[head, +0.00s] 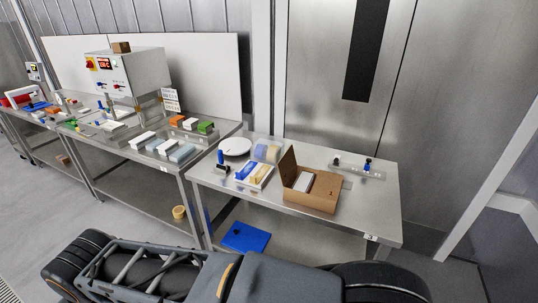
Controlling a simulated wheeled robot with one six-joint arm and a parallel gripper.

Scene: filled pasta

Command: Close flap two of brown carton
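The brown carton (308,205) stands on the right-hand steel table in the head view. One brown flap (288,167) stands up at its left side. A brown panel (324,190) lies about flat over the right part of its top. White contents (304,181) show in the gap between them. I cannot tell which flap is number two. My gripper is not in view.
Left of the carton on the steel table (352,213) are a tray (266,183) with blue and yellow items, a clear box (267,149) and a white plate (235,146). A plate with small fittings (359,170) lies behind right. The table's right front is clear.

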